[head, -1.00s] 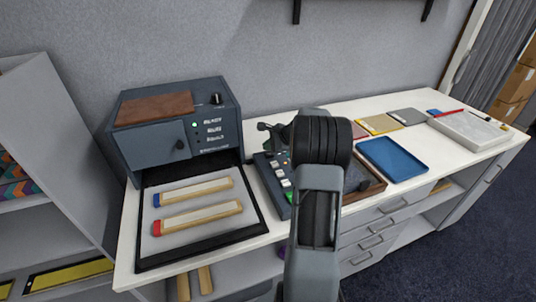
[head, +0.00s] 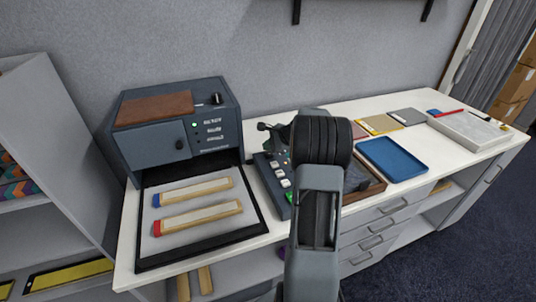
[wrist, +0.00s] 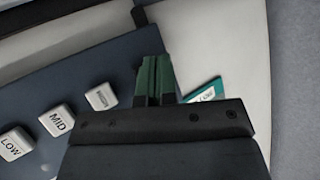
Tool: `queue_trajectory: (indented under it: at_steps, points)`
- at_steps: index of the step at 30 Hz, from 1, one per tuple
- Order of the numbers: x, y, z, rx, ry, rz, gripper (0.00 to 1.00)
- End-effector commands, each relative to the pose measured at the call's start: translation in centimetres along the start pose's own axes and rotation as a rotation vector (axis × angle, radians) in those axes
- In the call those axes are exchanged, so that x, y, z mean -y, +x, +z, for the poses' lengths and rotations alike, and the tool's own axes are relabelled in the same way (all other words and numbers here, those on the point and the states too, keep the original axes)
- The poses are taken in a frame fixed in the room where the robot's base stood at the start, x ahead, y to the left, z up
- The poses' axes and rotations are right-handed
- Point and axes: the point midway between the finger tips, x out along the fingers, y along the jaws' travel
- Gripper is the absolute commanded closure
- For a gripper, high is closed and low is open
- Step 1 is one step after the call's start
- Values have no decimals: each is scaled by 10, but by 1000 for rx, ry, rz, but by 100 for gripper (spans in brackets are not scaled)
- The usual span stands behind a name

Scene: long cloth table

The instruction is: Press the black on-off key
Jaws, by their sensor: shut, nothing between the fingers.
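The control panel (head: 272,176) is a dark blue-grey box with pale keys, beside the oven-like machine in the head view and partly behind my arm. A green label (wrist: 203,91) shows beside the fingers.
The dark machine (head: 150,140) with a lit green lamp stands left. Before it, a tray (head: 157,260) holds two wooden bars with blue and red ends. A blue tray (head: 393,158) and flat coloured pieces lie right. The wall (head: 260,60) is close behind.

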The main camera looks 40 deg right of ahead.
Motion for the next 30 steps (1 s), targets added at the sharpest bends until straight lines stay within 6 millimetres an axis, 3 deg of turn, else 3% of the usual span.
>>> queue_trajectory:
  at_steps: [30]
  points:
    - [-5, 6, -4, 0, 0, 0, 100]
